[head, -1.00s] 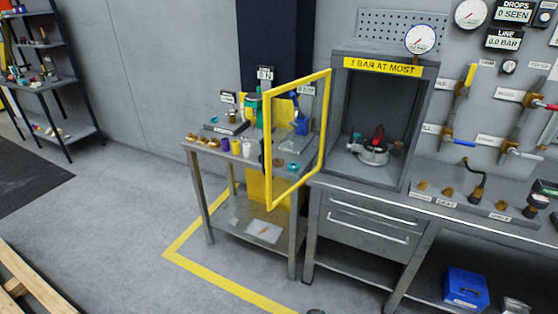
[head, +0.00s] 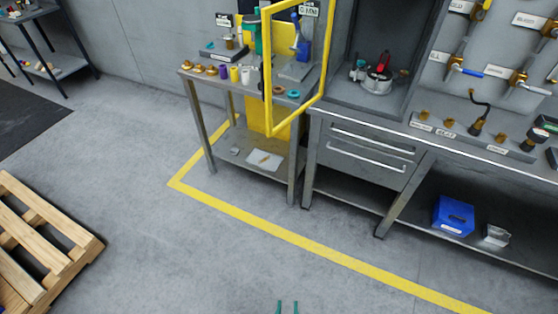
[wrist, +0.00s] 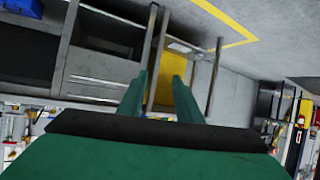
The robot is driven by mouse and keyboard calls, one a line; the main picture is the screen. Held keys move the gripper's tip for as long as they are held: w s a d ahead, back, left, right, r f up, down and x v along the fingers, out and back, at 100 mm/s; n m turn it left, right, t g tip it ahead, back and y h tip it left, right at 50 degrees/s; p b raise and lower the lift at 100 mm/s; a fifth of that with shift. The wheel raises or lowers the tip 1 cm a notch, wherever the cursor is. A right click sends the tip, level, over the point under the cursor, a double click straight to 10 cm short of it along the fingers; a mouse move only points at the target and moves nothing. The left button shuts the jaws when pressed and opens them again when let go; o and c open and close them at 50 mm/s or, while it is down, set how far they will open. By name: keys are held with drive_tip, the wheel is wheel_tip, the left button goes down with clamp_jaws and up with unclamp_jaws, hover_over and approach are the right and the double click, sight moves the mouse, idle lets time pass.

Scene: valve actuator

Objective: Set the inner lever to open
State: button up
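A device with a red top (head: 382,64) on a round pale base sits inside the open grey cabinet (head: 350,102) at the upper middle of the head view. Wall valves carry a blue-handled lever (head: 468,71) and a white-handled lever (head: 532,88) at the upper right. I cannot tell which part is the inner lever.
A yellow frame (head: 267,75) stands open at the cabinet's left, over a small side table (head: 190,75) with several small parts. A drawer bench (head: 365,150) runs right, with a blue bin (head: 453,215) below. A wooden pallet (head: 40,245) lies left. The floor between is clear.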

drive_tip(key=s+a+r+t, duration=0.1)
drive_tip(key=s+r, duration=0.2)
drive_tip(key=r, duration=0.3)
drive_tip(key=s+r+t, duration=0.1)
drive_tip(key=s+r, duration=0.3)
drive_tip(key=r, duration=0.3)
drive_tip(key=s+a+r+y, duration=0.1)
drive_tip(key=s+r, duration=0.3)
drive_tip(key=r, duration=0.3)
drive_tip(key=shift+s+a+r+t, duration=0.2)
drive_tip(key=shift+s+a+t, duration=0.05)
drive_tip(key=shift+a+t, duration=0.15)
drive_tip(key=shift+d, duration=0.1)
